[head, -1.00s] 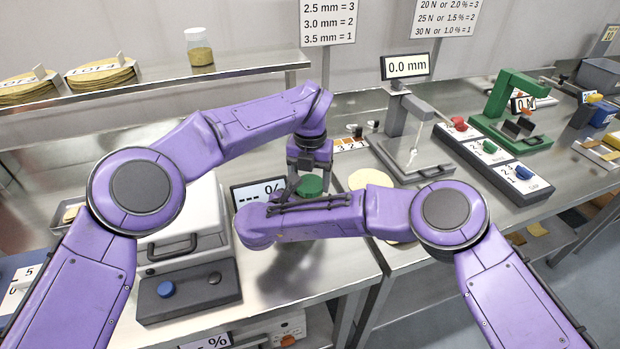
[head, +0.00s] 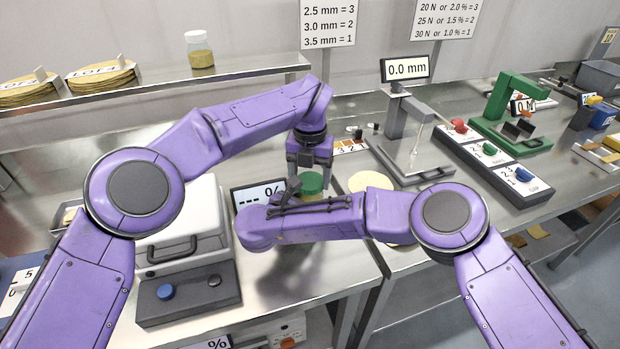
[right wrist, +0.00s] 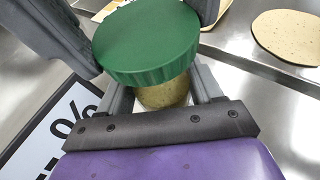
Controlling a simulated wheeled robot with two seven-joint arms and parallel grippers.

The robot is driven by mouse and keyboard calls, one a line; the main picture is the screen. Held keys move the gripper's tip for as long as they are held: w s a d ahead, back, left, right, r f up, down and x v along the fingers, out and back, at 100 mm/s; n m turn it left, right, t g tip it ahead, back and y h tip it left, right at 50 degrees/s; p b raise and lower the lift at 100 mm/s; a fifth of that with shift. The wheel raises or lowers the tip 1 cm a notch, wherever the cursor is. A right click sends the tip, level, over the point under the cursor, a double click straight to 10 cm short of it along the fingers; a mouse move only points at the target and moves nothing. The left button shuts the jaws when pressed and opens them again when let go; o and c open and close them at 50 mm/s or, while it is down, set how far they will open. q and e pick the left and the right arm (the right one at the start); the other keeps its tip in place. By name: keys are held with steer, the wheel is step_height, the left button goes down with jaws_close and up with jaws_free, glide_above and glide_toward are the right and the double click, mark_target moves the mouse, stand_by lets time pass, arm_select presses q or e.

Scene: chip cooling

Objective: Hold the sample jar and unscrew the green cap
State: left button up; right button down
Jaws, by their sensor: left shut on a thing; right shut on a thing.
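The green cap (head: 311,184) is a ribbed disc on top of the sample jar, low in front of the lit display. My left gripper (head: 310,174) comes down from above and is shut on the cap. In the right wrist view the cap (right wrist: 148,42) is large, with the left gripper's grey fingers at its sides. Below it the jar (right wrist: 163,93) shows speckled tan contents. My right gripper (right wrist: 162,98) is shut on the jar body from the front. In the head view my right forearm hides most of the jar. I cannot tell whether the cap has lifted.
A percent display (head: 250,194) stands close left of the jar, beside a grey and white device (head: 187,250). A round tan chip (head: 370,182) lies to the right. A gauge stand (head: 415,160) is further right. Another jar (head: 199,50) stands on the shelf.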

mark_target(310, 181)
arm_select(q)
steer(key=shift+r, duration=0.25)
arm_select(e)
steer(key=shift+f, duration=0.1)
arm_select(q)
steer(key=shift+r, duration=2)
arm_select(e)
steer(key=shift+c, duration=0.5)
jaws_free()
